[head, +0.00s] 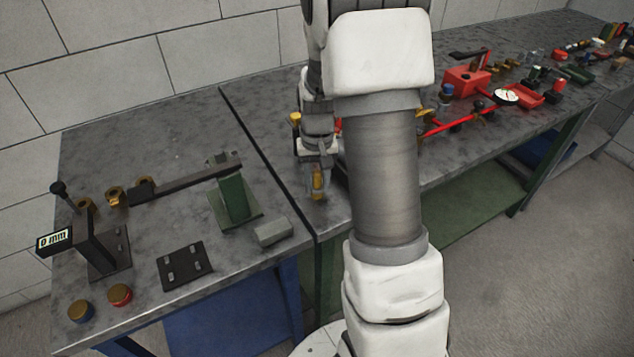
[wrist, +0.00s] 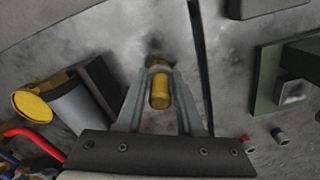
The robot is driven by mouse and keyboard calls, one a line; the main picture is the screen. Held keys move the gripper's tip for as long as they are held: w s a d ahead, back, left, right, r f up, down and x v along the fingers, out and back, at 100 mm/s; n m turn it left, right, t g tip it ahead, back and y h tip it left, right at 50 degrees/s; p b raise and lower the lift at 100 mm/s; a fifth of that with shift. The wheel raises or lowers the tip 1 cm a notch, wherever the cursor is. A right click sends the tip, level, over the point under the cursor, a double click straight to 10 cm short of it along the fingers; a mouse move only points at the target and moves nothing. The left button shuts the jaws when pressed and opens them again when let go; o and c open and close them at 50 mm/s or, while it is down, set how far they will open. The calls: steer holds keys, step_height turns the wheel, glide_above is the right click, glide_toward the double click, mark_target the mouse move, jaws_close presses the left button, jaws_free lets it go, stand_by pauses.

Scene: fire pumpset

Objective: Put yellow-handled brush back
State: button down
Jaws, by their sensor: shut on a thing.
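The yellow-handled brush is between the fingers of my gripper (wrist: 158,66); its yellow handle (wrist: 160,91) shows in the middle of the wrist view. My gripper is shut on it. In the head view, my gripper (head: 317,165) is low over the near left part of the right-hand bench, close to the seam between the two benches. A bit of the yellow handle (head: 318,183) shows below it there. The brush's bristles cannot be made out. Whether the brush touches the bench top cannot be told.
The left bench (head: 150,165) holds a green stand (head: 235,196) with a dark bar, a black gauge block (head: 95,235), a dark plate (head: 185,266) and brass fittings. Red parts (head: 467,82) crowd the right bench. A yellow-ended cylinder (wrist: 32,104) is left of my gripper.

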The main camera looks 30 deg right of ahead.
steer(key=shift+f, duration=0.2)
steer(key=c, duration=0.5)
jaws_free()
steer(key=shift+c, duration=0.2)
steer(key=shift+r, duration=0.15)
